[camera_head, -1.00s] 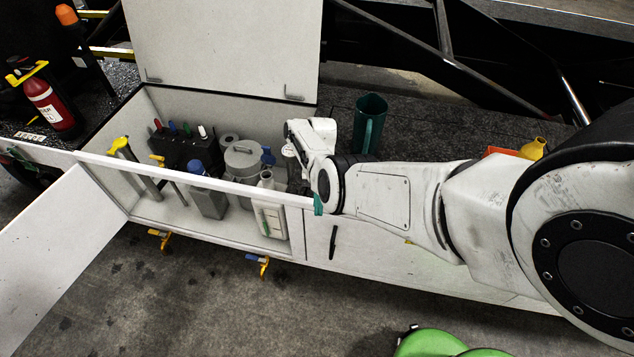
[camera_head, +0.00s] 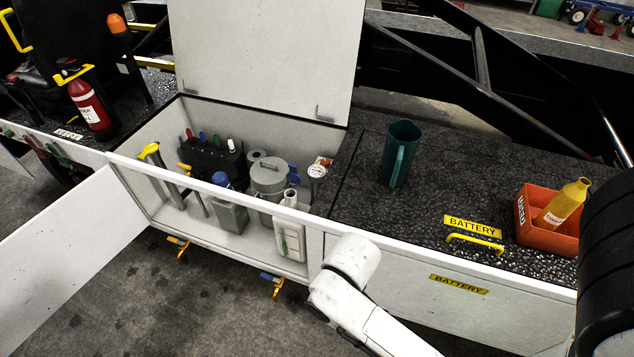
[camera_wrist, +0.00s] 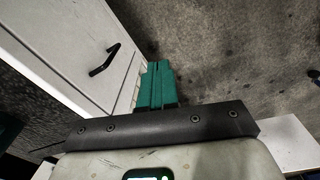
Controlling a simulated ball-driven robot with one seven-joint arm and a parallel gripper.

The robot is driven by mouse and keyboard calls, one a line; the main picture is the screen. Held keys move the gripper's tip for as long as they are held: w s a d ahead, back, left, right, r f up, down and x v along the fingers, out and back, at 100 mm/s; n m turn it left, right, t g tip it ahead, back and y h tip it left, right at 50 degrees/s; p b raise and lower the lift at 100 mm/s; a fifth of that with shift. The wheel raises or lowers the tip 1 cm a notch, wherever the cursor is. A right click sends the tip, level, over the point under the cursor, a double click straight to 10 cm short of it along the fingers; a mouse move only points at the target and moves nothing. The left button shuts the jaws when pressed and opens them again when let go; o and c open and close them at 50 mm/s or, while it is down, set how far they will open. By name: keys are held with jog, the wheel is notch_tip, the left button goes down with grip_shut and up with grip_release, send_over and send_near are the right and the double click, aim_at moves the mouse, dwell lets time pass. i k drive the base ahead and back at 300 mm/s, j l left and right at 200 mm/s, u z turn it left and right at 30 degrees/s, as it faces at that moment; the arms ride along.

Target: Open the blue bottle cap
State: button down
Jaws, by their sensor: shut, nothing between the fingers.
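The grey bottle (camera_head: 229,217) stands in the open white compartment (camera_head: 165,215), with its blue cap (camera_head: 221,180) on top. In the wrist view my gripper (camera_wrist: 159,64) shows its teal fingers together, with nothing between them. It points down toward the concrete floor, beside a white cabinet front, away from the bottle. In the head view my arm hangs in front of the cabinet to the right of the compartment, and the fingers are out of sight there. The bottle does not show in the wrist view.
Near the bottle are a large grey canister (camera_head: 269,180), a white container (camera_head: 290,238), a dark rack (camera_head: 215,160) and yellow-handled tools (camera_head: 150,152). The lid (camera_head: 265,55) stands raised. A green jug (camera_head: 400,152) and an orange bin (camera_head: 530,232) stand on the right top.

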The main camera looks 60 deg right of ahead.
aim_at(295, 178)
jog(key=i+j+z, duration=0.1)
jog(key=z, duration=0.3)
jog(key=j+z, duration=0.1)
jog(key=z, duration=0.3)
jog(key=i+j+z, duration=0.1)
jog(key=z, duration=0.35)
jog(key=i+j+z, duration=0.1)
jog(key=j+z, duration=0.2)
jog(key=j, duration=0.6)
jog(key=j+z, duration=0.3)
jog(key=j, duration=0.55)
jog(key=k+j+z, duration=0.1)
jog(key=j+z, duration=0.2)
jog(key=j, duration=1.3)
jog(key=k+j, duration=0.15)
jog(key=j, duration=0.5)
